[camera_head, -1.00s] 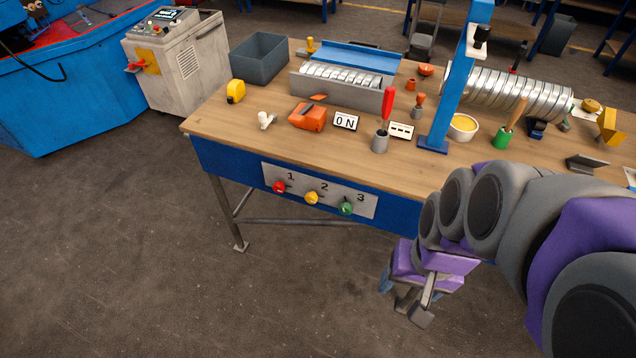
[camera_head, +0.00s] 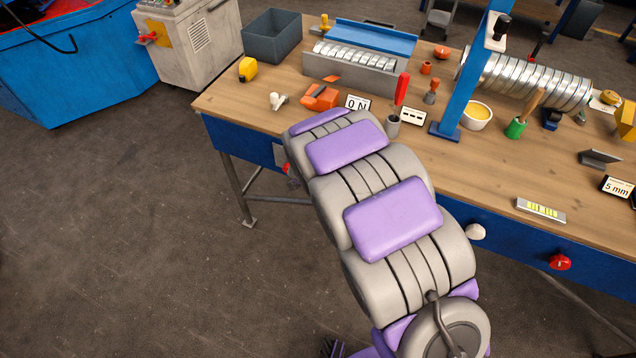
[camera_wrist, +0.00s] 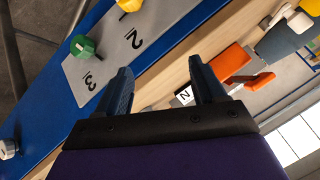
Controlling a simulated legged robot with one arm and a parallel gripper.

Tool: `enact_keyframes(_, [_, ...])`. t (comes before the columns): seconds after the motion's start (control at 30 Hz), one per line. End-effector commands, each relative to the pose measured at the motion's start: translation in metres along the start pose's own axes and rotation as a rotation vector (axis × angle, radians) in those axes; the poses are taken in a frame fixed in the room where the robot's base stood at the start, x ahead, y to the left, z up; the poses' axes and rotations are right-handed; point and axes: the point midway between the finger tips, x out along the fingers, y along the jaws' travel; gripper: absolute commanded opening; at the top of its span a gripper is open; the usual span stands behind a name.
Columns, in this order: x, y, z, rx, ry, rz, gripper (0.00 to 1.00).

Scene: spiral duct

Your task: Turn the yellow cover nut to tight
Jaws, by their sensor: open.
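A yellow nut-like knob (camera_wrist: 130,5) is on the grey panel (camera_wrist: 120,40) beside the number 2, at the top edge of the wrist view and partly cut off. In the head view my arm hides it. My gripper (camera_wrist: 163,85) is open and empty, its two dark fingers apart. The yellow knob lies beyond the left finger, up in the picture, not between the fingers. A green knob (camera_wrist: 82,47) beside the number 3 is nearer the left finger. My gripper itself is hidden behind my arm in the head view.
The panel is on the blue front of the wooden workbench (camera_head: 490,180). A red knob (camera_head: 286,168) shows at my arm's edge. An orange tool (camera_head: 320,97), a cup with a red-handled tool (camera_head: 401,90) and a blue post (camera_head: 465,85) stand on top. Floor at left is clear.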

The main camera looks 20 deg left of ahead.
Motion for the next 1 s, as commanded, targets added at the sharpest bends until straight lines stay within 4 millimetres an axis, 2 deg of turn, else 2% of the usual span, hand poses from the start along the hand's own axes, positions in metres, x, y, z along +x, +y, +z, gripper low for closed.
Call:
enact_keyframes(0.03, [0.012,-0.004,0.015,0.003,0.031,-0.004,0.69])
enact_keyframes(0.2, [0.04,-0.011,0.052,0.038,0.171,-0.032,0.69])
enact_keyframes(0.4, [0.056,-0.002,0.101,0.06,0.345,-0.071,0.69])
enact_keyframes(0.57, [0.054,0.017,0.139,0.054,0.489,-0.109,0.69])
enact_keyframes(0.7, [0.044,0.038,0.17,0.041,0.609,-0.152,0.69])
enact_keyframes(0.8, [0.033,0.054,0.187,0.023,0.682,-0.182,0.69])
enact_keyframes(1.0, [0.018,0.074,0.204,0.002,0.768,-0.221,0.69])
